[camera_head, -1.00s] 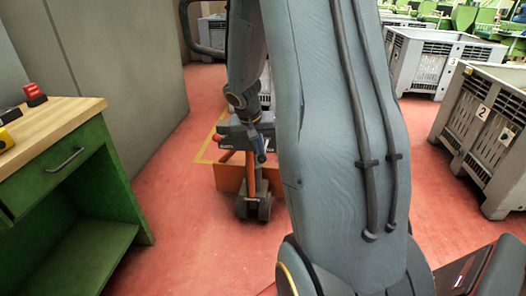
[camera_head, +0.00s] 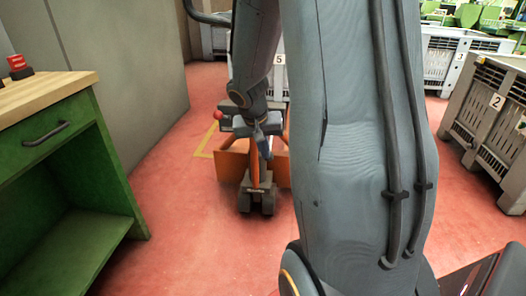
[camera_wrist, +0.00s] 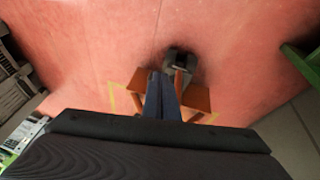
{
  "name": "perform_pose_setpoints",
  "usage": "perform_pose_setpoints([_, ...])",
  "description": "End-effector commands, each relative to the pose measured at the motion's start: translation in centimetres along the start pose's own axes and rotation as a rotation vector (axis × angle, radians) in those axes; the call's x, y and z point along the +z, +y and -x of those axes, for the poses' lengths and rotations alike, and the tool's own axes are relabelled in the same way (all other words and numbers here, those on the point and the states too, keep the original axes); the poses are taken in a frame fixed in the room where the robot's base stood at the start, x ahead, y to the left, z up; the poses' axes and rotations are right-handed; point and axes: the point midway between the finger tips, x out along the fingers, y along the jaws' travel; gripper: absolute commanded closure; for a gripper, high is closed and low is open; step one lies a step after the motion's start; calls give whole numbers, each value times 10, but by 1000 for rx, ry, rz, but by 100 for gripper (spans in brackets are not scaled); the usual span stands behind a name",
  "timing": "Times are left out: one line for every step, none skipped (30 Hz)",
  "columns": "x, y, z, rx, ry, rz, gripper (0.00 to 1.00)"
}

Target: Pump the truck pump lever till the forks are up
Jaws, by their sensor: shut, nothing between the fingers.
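The orange truck (camera_head: 278,168) with small dark wheels stands on the red floor in the middle of the head view. A red knob (camera_head: 218,115) shows at the left of its grey top; I cannot tell for sure whether it belongs to the pump lever. My gripper (camera_head: 264,150) is shut and empty, pointing down in front of the truck's upper part. In the wrist view, my gripper's fingers (camera_wrist: 161,78) are together over the orange truck body (camera_wrist: 196,97). I cannot tell whether they touch the truck. My arm hides part of the truck's right side.
A green workbench (camera_head: 75,140) with a wooden top stands at the left, with a red button (camera_head: 18,66) on it. A grey wall (camera_head: 118,75) is behind it. Grey crates (camera_head: 505,125) stand at the right and back. Red floor between bench and truck is clear.

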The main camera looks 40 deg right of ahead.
Motion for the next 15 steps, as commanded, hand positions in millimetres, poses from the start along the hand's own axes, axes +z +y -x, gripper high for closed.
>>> perform_pose_setpoints([3,-1,-10,1,-3,-1,100])
perform_pose_setpoints([4,-2,-12,1,-3,-1,100])
perform_pose_setpoints([5,-2,-15,2,-3,-1,100])
perform_pose_setpoints([6,-2,-17,2,-3,-1,100])
perform_pose_setpoints([6,-2,-19,2,-3,-1,100])
perform_pose_setpoints([6,-2,-21,2,-3,-1,100])
perform_pose_setpoints([7,-2,-23,2,-3,-1,100])
perform_pose_setpoints([7,-2,-24,2,-3,-2,100])
perform_pose_setpoints([7,-2,-26,2,-3,-2,100])
perform_pose_setpoints([7,-2,-27,2,-3,-2,100])
perform_pose_setpoints([7,-2,-28,2,-3,-3,100])
perform_pose_setpoints([8,-2,-29,2,-3,-3,100])
perform_pose_setpoints([8,-2,-29,2,-3,-3,100])
perform_pose_setpoints([8,-2,-30,2,-3,-3,100])
perform_pose_setpoints([8,-2,-30,2,-3,-3,100])
